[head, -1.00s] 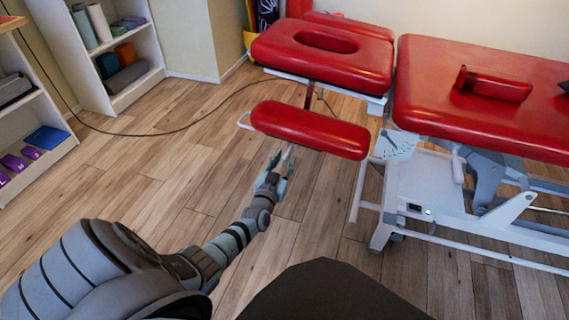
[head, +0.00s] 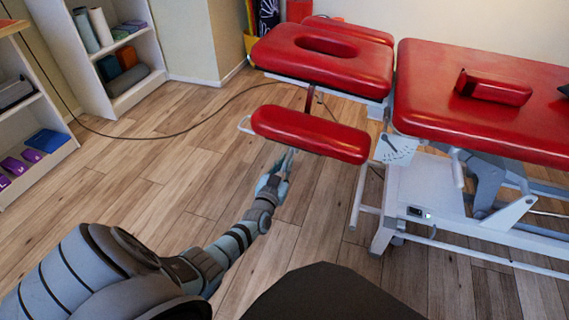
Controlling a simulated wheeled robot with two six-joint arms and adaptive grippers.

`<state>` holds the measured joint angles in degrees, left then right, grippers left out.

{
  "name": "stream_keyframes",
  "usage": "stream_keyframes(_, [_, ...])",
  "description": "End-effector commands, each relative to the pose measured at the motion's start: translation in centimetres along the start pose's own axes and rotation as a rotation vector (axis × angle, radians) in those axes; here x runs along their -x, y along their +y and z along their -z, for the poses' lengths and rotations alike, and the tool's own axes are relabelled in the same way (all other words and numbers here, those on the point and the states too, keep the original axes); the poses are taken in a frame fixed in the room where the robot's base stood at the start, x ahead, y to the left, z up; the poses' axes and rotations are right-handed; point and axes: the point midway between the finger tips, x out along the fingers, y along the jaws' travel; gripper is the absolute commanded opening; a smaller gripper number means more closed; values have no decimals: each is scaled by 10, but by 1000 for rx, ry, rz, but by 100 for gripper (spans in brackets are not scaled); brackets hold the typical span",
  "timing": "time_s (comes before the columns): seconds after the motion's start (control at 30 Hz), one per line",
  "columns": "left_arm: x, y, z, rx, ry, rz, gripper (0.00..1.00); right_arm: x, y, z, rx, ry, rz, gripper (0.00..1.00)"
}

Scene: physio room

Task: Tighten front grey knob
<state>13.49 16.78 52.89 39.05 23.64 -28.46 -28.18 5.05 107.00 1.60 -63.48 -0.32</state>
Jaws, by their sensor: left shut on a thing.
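A red treatment table (head: 490,115) stands at the right, with a red padded head section (head: 322,50) and a red front armrest pad (head: 310,133) at its left end. My left gripper (head: 286,158) is just below the front armrest pad, at its near edge. Its jaws are shut on a small part under the pad. The grey knob cannot be made out; the pad and the gripper cover that spot. My right gripper is not in view.
A white frame with a base box (head: 425,190) carries the table. White shelves (head: 110,60) with rolls stand at the back left, and another shelf (head: 30,120) at the left edge. A dark cable (head: 150,135) crosses the floor.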

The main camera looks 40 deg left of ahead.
Motion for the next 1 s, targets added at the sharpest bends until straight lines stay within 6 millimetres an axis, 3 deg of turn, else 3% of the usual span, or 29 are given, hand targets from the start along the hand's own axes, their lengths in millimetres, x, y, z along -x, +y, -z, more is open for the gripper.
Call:
stream_keyframes(0.5, [1, 7, -2, -384, -7, -3, 0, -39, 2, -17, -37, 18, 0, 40])
stream_keyframes(1.0, [2, 12, -8, -860, -7, -7, 0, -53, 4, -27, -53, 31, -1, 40])
